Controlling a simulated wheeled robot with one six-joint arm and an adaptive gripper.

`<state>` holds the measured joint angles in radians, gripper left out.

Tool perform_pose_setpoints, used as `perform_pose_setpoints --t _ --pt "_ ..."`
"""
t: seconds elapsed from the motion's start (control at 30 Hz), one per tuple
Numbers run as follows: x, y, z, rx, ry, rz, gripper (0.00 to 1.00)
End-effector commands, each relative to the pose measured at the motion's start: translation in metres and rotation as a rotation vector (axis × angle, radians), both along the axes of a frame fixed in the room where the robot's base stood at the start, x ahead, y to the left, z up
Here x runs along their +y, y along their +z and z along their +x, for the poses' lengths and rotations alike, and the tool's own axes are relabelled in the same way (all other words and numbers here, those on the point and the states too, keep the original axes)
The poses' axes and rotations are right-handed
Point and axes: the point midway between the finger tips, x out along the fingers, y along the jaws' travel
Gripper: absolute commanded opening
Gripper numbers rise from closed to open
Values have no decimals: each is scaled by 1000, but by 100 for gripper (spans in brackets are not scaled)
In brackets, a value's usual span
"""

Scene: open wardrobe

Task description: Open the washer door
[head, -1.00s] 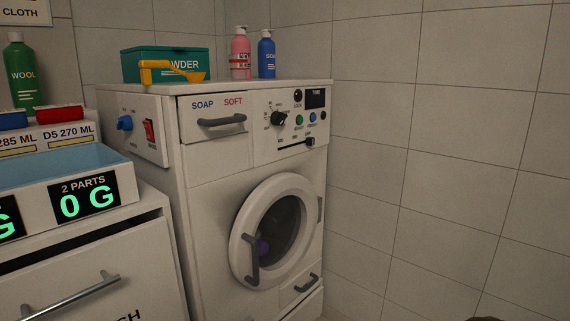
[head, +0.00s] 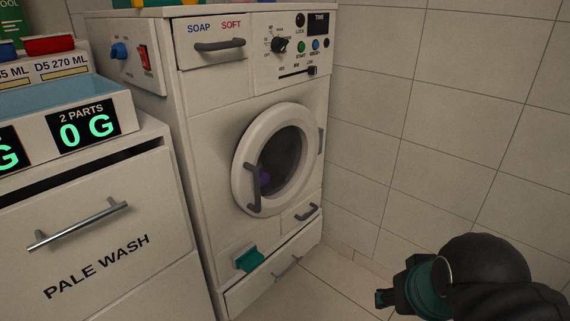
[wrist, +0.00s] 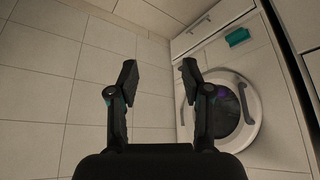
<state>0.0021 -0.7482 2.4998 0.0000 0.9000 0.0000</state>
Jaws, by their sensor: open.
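The white washer (head: 215,130) stands left of centre in the head view. Its round door (head: 240,190) has a white ring and dark glass, and looks shut. A dark vertical door handle (head: 254,187) is on the ring's left side. A purple item (head: 265,177) shows behind the glass. In the wrist view the door (wrist: 256,105) is at the right, turned by the camera's tilt. My gripper (head: 384,298) is at the lower right of the head view, apart from the washer. In the wrist view its two fingers (wrist: 158,75) are spread, with nothing between them.
A teal piece (head: 249,259) sits at the washer's lower front, above a bottom drawer (head: 270,275). A cabinet with a PALE WASH drawer (head: 100,215) adjoins at left. A tiled wall (head: 430,110) bounds the right. The floor (head: 335,285) before the washer is clear.

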Motion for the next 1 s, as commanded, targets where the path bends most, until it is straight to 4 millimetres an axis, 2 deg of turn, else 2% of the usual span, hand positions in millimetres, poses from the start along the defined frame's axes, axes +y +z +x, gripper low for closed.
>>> perform_pose_setpoints --t 0.23,0.37,0.57,0.7,0.87,1.0 --pt "-4 -48 16 146 -20 6 43" --pt "8 -79 31 253 -58 93 43" --pt "43 -118 53 432 -188 327 43" --pt "75 -139 72 567 -332 534 43" --pt "115 -154 106 725 -539 813 43" --pt "144 -154 146 854 -738 1076 43"
